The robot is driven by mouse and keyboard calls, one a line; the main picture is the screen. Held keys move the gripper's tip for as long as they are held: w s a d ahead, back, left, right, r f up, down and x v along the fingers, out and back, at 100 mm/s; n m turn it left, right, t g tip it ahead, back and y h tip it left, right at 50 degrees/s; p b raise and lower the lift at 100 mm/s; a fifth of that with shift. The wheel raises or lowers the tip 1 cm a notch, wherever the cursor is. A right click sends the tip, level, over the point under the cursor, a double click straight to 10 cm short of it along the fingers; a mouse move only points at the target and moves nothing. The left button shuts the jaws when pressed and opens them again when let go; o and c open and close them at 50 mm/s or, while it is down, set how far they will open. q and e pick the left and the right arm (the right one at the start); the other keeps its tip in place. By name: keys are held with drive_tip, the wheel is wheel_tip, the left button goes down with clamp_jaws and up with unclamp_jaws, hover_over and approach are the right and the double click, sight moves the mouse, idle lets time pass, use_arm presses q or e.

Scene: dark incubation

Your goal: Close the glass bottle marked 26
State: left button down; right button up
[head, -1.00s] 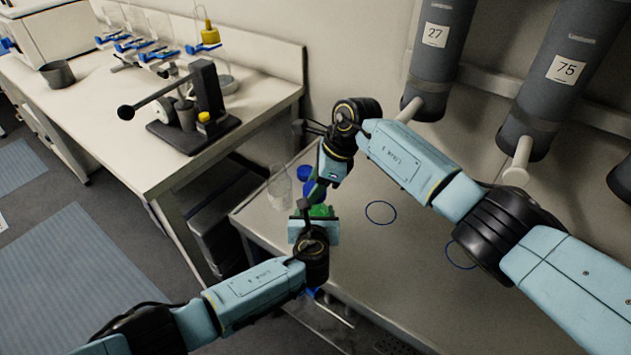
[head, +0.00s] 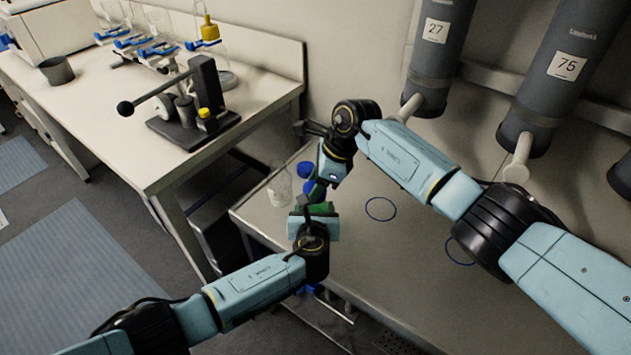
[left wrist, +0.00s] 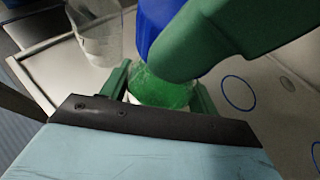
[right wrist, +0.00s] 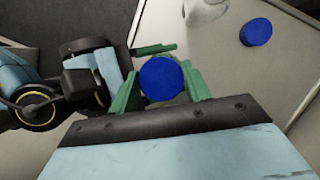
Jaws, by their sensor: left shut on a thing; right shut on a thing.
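A glass bottle with green contents (left wrist: 160,90) is between the fingers of my left gripper (head: 316,208), which is shut on it. A blue cap (left wrist: 155,22) is at the top of this bottle. My right gripper (head: 318,184) is shut on the cap, which shows between its green fingers in the right wrist view (right wrist: 160,78). I cannot tell whether the cap is seated or just above the neck, since the fingers hide the joint. No number is readable on the bottle.
A clear glass bottle (head: 279,188) and a loose blue cap (head: 305,169) are on the bench (head: 350,255) behind the grippers. Blue rings (head: 381,209) mark the bench to the right. Grey cylinders marked 27 (head: 437,50) and 75 (head: 560,85) hang above. A white table (head: 110,120) stands left.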

drive_tip(key=m+t, duration=0.1)
drive_tip(key=m, duration=0.2)
drive_tip(key=shift+d, duration=0.1)
drive_tip(key=m+t, duration=0.1)
drive_tip(key=m, duration=0.2)
drive_tip(key=shift+h, duration=0.4)
drive_tip(key=o, duration=0.9)
drive_tip(key=shift+o, duration=0.2)
drive_tip(key=shift+s+r, duration=0.1)
drive_tip(key=shift+r, duration=2.15)
drive_tip(key=shift+c, duration=0.4)
